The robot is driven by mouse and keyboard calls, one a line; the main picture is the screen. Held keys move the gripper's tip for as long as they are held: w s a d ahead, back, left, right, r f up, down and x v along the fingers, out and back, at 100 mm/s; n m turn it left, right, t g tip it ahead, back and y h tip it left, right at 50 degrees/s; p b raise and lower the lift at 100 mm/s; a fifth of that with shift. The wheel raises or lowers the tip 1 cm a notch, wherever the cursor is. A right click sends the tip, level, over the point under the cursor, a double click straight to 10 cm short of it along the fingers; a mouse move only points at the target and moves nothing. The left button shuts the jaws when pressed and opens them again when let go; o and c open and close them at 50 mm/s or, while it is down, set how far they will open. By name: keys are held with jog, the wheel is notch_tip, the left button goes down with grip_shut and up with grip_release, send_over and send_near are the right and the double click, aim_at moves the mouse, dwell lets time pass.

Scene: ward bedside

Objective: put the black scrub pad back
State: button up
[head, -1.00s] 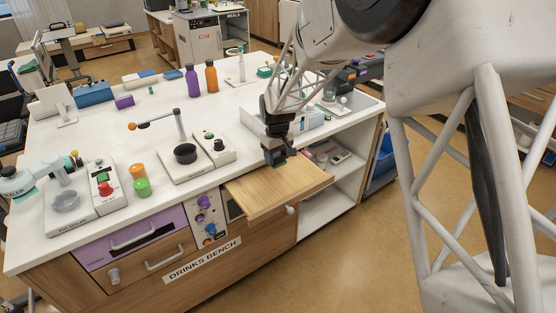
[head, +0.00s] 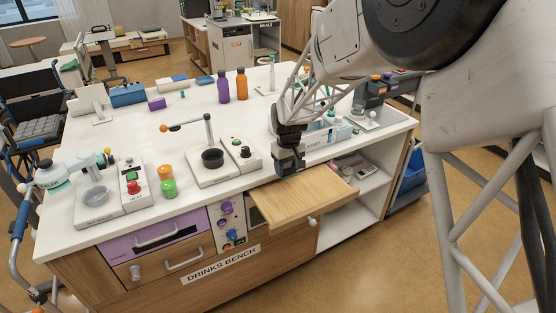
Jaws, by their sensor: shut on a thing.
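My gripper (head: 289,168) points down at the bench's front edge, at the back of a pulled-out wooden board (head: 318,196). It is shut on a small dark thing, taken to be the black scrub pad. The pad blends with the dark fingers, so its outline cannot be made out. Whether it touches the board or the bench top cannot be told.
A hot plate unit with a black bowl (head: 212,158) stands left of my gripper. A pale blue box (head: 328,132) stands close behind and right. An open shelf (head: 345,212) is below right.

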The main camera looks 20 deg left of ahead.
jog(key=shift+w, duration=0.1)
jog(key=w+a, duration=0.2)
jog(key=w, duration=0.2)
jog(key=w+a+f, duration=0.1)
jog(key=w+a, duration=0.2)
jog(key=w, duration=0.2)
jog(key=w+a, duration=0.2)
jog(key=w, duration=0.3)
jog(key=shift+a+f, duration=0.2)
jog(key=shift+f, duration=0.05)
jog(key=shift+f, duration=1.75)
jog(key=shift+f, duration=0.15)
jog(key=o, duration=0.9)
